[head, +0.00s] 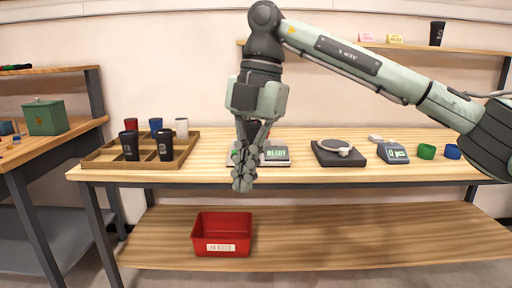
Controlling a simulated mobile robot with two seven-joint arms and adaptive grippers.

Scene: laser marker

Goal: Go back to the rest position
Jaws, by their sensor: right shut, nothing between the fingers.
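My right gripper (242,181) hangs fingers-down from my right arm, which comes in from the right side of the head view. Its fingers are shut and empty. They show in front of the front edge of the wooden workbench (300,176) and apart from the things on it. My left gripper does not show in this view. A device with a lit green display (276,154) stands on the bench behind the right gripper, which partly hides it.
A wooden tray (183,158) with several cups stands left on the bench. A black round-plated device (337,152), a small scale (393,153) and a green cup (426,151) stand right. A red bin (221,228) sits on the lower shelf. A green box (45,118) is on the left table.

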